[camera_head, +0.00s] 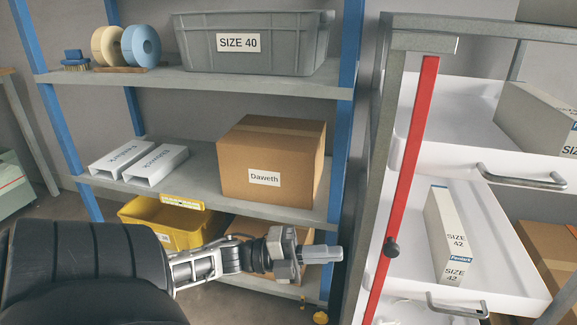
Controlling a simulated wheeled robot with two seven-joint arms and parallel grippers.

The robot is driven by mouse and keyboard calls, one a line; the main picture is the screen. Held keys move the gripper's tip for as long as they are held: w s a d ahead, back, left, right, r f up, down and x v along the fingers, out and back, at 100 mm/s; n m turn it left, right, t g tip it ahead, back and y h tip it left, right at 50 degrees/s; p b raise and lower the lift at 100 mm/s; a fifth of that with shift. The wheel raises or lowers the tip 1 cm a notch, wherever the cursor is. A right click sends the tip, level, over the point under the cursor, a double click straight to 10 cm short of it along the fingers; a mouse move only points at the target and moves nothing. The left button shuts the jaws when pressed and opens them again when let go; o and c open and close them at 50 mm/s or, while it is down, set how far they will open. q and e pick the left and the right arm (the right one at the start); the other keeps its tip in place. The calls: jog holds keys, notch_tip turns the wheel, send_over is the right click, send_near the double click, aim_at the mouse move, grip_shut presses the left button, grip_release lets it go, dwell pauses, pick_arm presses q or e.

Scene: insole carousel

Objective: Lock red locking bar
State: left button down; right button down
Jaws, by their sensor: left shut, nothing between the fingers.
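The red locking bar (407,180) runs nearly upright, slightly tilted, along the left front of the carousel with white trays (400,255). The bar's lower end is cut off by the picture's edge. My right gripper is not in view.
Metal tray handles (522,178) stick out at the right. A grey post (377,160) stands just left of the bar. A blue-posted shelf holds a grey SIZE 40 bin (285,48), a Daweth carton (285,150) and a yellow bin (150,222) behind my left arm.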

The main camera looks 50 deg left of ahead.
pick_arm(q)
jog(key=r+v, duration=0.1)
jog(key=v, duration=0.5)
jog(key=shift+s+a+f, duration=0.25)
jog(key=shift+f, duration=0.25)
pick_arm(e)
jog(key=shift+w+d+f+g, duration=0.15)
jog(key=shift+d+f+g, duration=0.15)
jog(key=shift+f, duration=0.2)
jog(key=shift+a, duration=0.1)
